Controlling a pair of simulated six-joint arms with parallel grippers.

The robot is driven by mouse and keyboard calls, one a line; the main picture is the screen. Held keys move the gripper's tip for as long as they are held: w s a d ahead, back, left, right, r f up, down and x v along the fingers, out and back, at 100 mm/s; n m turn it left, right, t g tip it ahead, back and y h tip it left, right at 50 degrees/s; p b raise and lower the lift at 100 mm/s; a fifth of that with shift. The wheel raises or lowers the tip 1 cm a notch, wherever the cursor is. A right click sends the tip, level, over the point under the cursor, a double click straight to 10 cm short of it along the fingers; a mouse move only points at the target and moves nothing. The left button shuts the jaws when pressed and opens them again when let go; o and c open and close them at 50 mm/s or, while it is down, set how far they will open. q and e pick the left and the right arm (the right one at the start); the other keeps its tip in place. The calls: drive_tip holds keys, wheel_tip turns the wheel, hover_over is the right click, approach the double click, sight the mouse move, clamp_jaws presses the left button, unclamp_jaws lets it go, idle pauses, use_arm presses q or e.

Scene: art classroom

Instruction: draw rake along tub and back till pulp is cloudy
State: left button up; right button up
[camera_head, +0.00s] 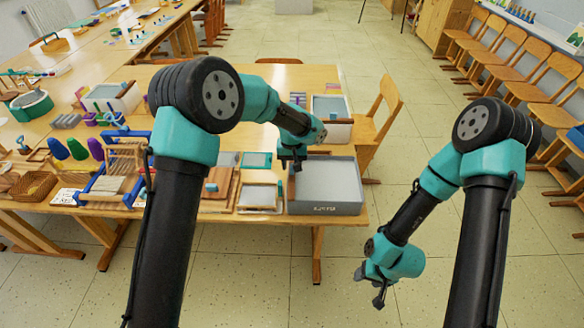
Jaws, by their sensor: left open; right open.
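A grey rectangular tub (325,208) with a light grey, flat-looking filling stands at the table's front right corner. Its front wall carries small pale lettering. My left gripper (291,164) is open and points down over the tub's back left part, close to its left rim. Whether it touches anything is too small to tell. I cannot make out a rake for certain; my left arm covers part of the table. My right gripper (372,292) is open and empty, hanging low over the floor to the right of the table, apart from the tub.
Left of the tub lie framed flat trays (260,196). A blue-framed wooden rack (108,186) stands further left, beside colored cones (78,149). Another pale-walled tub (337,131) stands behind the grey tub.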

use_arm(q)
drive_tip(key=shift+f, duration=0.95)
clamp_jaws()
